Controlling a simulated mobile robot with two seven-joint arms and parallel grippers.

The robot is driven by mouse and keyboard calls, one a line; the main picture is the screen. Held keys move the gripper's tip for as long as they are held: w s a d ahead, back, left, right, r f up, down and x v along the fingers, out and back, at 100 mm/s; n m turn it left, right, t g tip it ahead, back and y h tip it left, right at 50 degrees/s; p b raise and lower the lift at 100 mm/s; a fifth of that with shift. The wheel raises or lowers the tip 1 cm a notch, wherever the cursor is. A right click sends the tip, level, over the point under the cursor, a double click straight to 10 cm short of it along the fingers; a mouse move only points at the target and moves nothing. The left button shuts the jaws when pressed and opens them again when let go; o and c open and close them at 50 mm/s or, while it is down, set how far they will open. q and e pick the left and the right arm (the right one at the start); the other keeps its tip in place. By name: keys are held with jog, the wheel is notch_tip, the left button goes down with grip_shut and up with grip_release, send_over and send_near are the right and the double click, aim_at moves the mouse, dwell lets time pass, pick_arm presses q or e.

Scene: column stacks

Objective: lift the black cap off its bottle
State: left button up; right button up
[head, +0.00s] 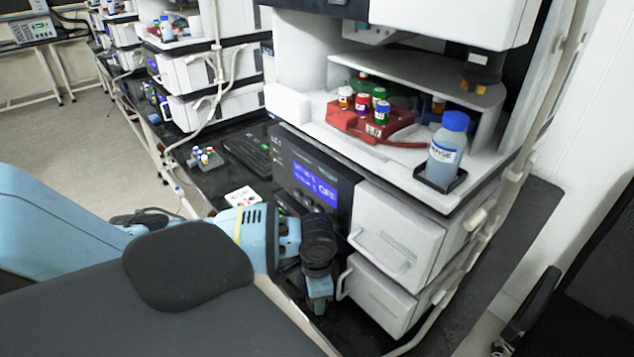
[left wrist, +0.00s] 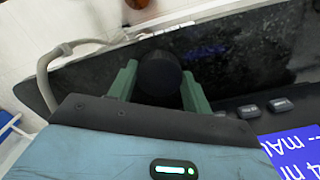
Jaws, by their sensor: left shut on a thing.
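My left gripper (head: 319,301) points down in front of the instrument stack, its green fingertips low beside the drawers. In the left wrist view my left gripper (left wrist: 158,88) has one green finger on each side of the round black cap (left wrist: 158,75). The fingers are shut on the cap. The cap's bottle is hidden beneath it, so I cannot tell whether cap and bottle are together or apart. In the head view the cap is not clearly visible. My right gripper is in neither view.
White drawers (head: 392,240) with handles stand just right of my left gripper. A display panel (head: 312,183) is behind it. Above are a red vial rack (head: 350,122) and a blue-capped rinse bottle (head: 447,145). A dark bench (head: 480,275) has bare room at the right.

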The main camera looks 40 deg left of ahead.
pick_arm(q)
jog(key=shift+f, duration=0.35)
jog(key=o, duration=1)
jog(key=shift+r, duration=0.1)
notch_tip(320, 180, up, 8)
jog(key=shift+f+p, duration=0.15)
jog(key=shift+p, duration=0.25)
